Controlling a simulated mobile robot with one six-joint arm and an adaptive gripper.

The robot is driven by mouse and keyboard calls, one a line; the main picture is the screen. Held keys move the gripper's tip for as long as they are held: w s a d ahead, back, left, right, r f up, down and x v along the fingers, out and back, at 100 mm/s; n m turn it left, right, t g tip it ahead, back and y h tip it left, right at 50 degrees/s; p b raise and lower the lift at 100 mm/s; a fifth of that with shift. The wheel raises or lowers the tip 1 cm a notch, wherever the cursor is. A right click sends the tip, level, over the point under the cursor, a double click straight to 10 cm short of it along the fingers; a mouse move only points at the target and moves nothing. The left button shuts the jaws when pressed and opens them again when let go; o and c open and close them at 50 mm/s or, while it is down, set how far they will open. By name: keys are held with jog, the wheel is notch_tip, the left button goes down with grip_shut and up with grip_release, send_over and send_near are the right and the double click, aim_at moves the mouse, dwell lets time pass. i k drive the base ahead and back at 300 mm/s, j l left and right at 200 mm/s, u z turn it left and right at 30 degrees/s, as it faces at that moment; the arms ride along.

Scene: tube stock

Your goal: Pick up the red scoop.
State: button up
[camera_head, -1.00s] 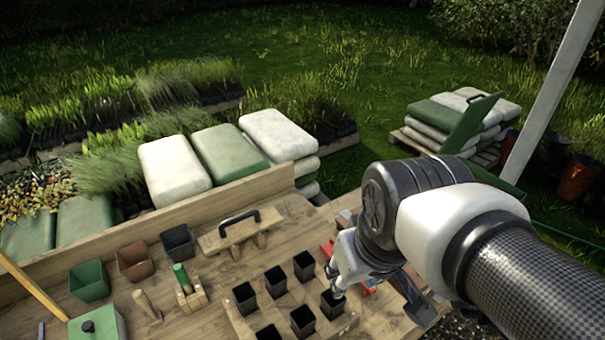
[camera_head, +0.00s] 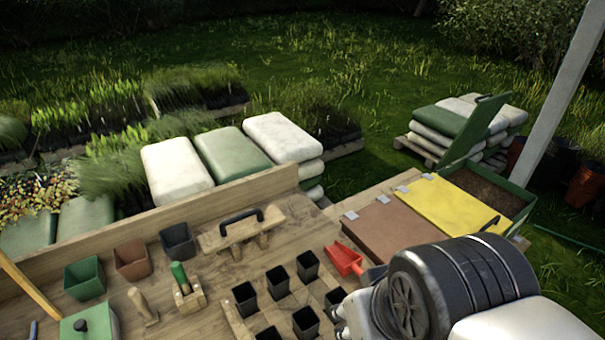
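The red scoop (camera_head: 343,259) lies on the wooden bench, right of the black pots. Its red bowl is in plain view; its handle end runs toward my arm and is partly hidden behind it. My gripper (camera_head: 341,322) is at the bottom of the view, nearer the camera than the scoop and apart from its red bowl. Only a small part of the gripper shows beside my wrist, so its opening cannot be made out.
Several black pots (camera_head: 275,281) stand in a wooden tray left of my gripper. At the right are a brown lid (camera_head: 388,236), a yellow lid (camera_head: 447,206) and an open green bin of soil (camera_head: 489,192).

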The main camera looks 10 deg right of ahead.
aim_at(346, 262)
jog(key=l+u, duration=0.4)
jog(key=l, duration=0.15)
jog(key=k+l+u, duration=0.1)
jog(key=l+u, duration=0.3)
jog(key=k+l+u, duration=0.15)
jog(key=l+u, duration=0.25)
jog(key=l, duration=0.2)
